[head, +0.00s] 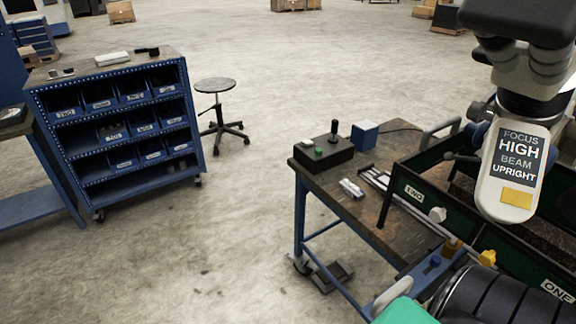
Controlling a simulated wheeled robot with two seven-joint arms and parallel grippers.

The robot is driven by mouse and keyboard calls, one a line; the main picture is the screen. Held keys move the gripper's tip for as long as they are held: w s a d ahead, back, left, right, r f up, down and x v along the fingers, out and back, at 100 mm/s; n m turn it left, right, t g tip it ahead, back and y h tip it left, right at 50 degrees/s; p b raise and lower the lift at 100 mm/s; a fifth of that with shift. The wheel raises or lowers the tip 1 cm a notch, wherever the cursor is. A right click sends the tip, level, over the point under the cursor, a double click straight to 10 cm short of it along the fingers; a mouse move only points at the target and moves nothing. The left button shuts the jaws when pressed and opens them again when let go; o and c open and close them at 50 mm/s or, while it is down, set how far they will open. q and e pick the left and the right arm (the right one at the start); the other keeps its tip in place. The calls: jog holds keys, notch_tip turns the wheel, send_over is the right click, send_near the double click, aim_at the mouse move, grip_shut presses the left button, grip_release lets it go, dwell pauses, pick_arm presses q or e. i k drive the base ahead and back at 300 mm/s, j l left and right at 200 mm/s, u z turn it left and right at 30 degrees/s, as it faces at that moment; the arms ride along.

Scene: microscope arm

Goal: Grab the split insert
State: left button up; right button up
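I cannot pick out the split insert for certain. A small pale object (351,188) lies on the workbench (345,212) near its left edge, in front of a black control box; it is too small to tell what it is. Dark green trays labelled TWO (414,191) and ONE (556,290) stand on the right part of the bench, and their insides are mostly hidden. Neither of my grippers can be made out in the head view.
A microscope head (515,165) with a sign reading FOCUS HIGH BEAM UPRIGHT hangs over the trays. The control box (324,154) has a joystick; a blue block (364,135) is beside it. A blue bin cart (118,125) and stool (215,86) stand left, with open floor between.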

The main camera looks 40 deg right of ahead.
aim_at(348, 187)
jog(key=i+z, duration=0.2)
jog(key=i, duration=0.35)
jog(key=i+z, duration=0.15)
jog(key=i, duration=0.35)
jog(key=i+j+z, duration=0.2)
jog(key=i, duration=0.35)
jog(key=i+z, duration=0.55)
jog(key=z, duration=0.3)
jog(key=i+j+z, duration=0.1)
jog(key=i+z, duration=0.15)
jog(key=z, duration=0.15)
jog(key=i+j+z, duration=0.25)
jog(key=z, duration=0.2)
